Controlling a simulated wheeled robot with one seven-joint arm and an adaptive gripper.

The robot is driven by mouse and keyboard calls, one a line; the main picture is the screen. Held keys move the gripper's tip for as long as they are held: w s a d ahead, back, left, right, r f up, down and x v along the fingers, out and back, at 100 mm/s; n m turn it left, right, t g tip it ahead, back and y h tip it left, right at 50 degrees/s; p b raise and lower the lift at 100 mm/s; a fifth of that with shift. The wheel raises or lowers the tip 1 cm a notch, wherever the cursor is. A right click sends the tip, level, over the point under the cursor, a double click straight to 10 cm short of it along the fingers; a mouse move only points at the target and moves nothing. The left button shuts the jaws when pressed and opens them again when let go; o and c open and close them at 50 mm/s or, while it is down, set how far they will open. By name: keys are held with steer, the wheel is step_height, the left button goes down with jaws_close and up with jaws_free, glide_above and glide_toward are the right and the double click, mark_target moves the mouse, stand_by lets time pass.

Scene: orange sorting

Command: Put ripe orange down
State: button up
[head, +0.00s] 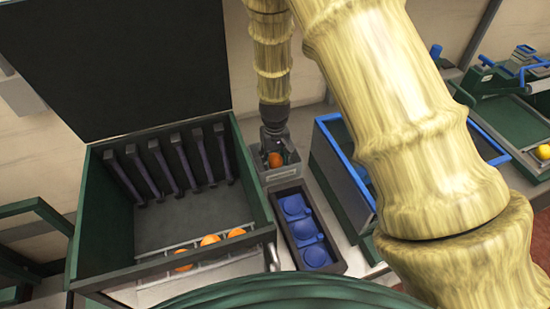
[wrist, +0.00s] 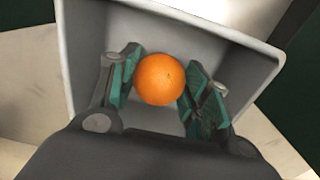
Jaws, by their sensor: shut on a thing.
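A ripe orange (wrist: 160,79) sits between the green-padded fingers of my gripper (wrist: 158,92) in the wrist view. My gripper is shut on it. Below and around it is a grey open container (wrist: 235,67), and the fingers reach inside its walls. In the head view my gripper (head: 277,153) points down over the small grey container (head: 283,178), with the orange (head: 275,160) between the fingers. Whether the orange touches the container floor cannot be told.
A dark green bin (head: 108,225) on the left has several oranges (head: 210,240) on a rack along its front. A dark tray (head: 325,272) with blue round items (head: 303,231) stands in front of the grey container. A blue-rimmed crate (head: 340,170) is to the right. Yellow fruit (head: 543,152) shows far right.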

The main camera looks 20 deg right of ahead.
mark_target(275, 157)
steer(key=shift+f, duration=0.1)
steer(key=o, duration=1)
steer(key=shift+r+b, duration=1.7)
steer(key=shift+r, duration=4.4)
